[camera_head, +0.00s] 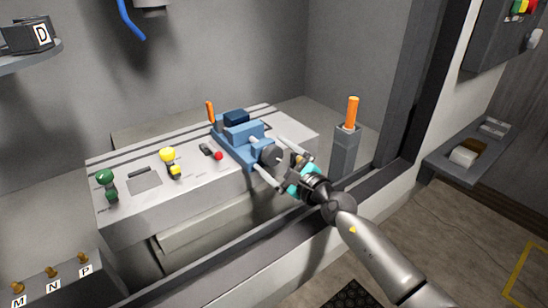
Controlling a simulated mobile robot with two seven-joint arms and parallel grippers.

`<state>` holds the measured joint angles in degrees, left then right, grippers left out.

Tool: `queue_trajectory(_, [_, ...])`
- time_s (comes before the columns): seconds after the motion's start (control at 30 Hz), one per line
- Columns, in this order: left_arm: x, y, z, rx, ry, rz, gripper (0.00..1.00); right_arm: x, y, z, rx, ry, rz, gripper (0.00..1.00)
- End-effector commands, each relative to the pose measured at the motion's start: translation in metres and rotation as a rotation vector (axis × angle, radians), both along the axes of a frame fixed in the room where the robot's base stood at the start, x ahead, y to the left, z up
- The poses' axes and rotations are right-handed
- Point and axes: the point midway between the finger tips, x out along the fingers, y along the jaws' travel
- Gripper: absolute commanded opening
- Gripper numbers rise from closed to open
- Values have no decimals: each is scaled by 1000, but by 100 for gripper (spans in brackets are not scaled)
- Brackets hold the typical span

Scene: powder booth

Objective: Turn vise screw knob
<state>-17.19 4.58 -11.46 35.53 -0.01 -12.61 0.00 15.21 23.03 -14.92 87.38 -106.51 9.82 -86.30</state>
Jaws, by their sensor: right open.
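The blue vise (243,136) sits on the light grey bench toward its right end. Its dark grey round screw knob (271,154) faces the front right. My right gripper (266,152) reaches in from the lower right and is open. Its two pale fingers are spread wide, one on either side of the knob. I cannot tell whether either finger touches the knob. My left gripper is not in view.
The bench (120,215) also carries a green knob (105,177), a yellow knob (168,155) and a red-tipped lever (218,155). An orange-handled tool (352,110) stands in a grey post holder to the right. A dark booth frame runs along the front.

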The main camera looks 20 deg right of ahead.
Motion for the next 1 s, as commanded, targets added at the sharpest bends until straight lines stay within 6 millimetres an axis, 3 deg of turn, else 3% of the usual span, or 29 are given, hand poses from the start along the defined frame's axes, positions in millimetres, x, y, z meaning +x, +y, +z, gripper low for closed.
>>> queue_trajectory(0.17, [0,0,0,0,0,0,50,0,0,0,0,0,0,99])
queue_trajectory(0.9, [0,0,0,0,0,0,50,0,0,0,0,0,0,16])
queue_trajectory(1.0, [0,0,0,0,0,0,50,0,0,0,1,0,0,13])
